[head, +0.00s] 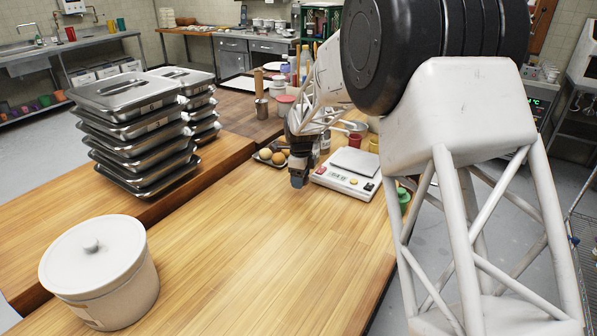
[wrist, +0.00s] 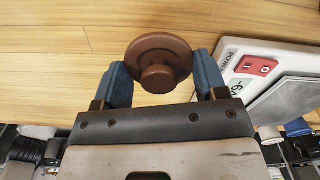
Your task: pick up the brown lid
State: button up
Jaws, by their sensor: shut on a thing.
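The brown lid (wrist: 165,47) is round with a raised knob, and it shows in the wrist view between the two blue fingers. My gripper (wrist: 158,64) is shut on it, one finger on each side. In the head view my gripper (head: 298,180) points down over the wooden table, just left of the scale. The lid cannot be made out in the head view. I cannot tell whether the lid touches the table.
A white scale (head: 346,176) stands close to the right of my gripper. A tray of round brown items (head: 271,156) lies behind it. Stacked steel pans (head: 135,133) and a lidded white tub (head: 99,272) stand to the left. The front middle of the table (head: 240,240) is clear.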

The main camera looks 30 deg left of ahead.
jog(key=shift+s+d+r, duration=0.15)
jog(key=shift+s+d, duration=1.25)
jog(key=shift+s, duration=0.1)
jog(key=w+d+r+m, duration=0.1)
jog(key=w+d, duration=0.2)
jog(key=d, duration=0.1)
jog(key=w+d+r+m, duration=0.1)
jog(key=w+d, duration=0.3)
jog(key=w+d+r, duration=0.1)
jog(key=w+d, duration=0.3)
jog(key=shift+w+d+r+m, duration=0.2)
jog(key=shift+d+r+m, duration=0.05)
jog(key=shift+d+m, duration=0.15)
jog(key=w+d+r+m, duration=0.1)
jog(key=w+d, duration=0.3)
jog(key=d, duration=0.4)
jog(key=w+d+r+m, duration=0.2)
jog(key=w+d, duration=0.3)
jog(key=d, duration=0.2)
jog(key=shift+d+r, duration=0.35)
jog(key=shift+d, duration=0.05)
jog(key=shift+f, duration=0.25)
jog(key=shift+f, duration=2.05)
jog(key=shift+f, duration=1.15)
